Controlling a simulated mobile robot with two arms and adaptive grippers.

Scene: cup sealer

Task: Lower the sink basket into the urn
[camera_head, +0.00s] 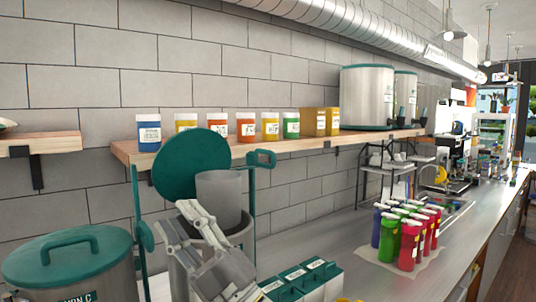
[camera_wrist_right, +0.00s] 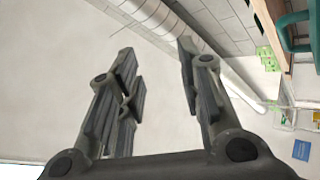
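My right gripper (camera_head: 190,215) is in front of the basket and urn in the head view. In the right wrist view its fingers (camera_wrist_right: 160,85) are spread apart, with no object clearly clamped between them. My left gripper is out of view.
A closed urn with a green lid (camera_head: 68,253) stands at left. Green-topped boxes (camera_head: 303,280) are close at right. Coloured bottles (camera_head: 408,240) stand farther along the counter. A wooden shelf (camera_head: 290,147) with jars hangs behind. The counter between boxes and bottles has free room.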

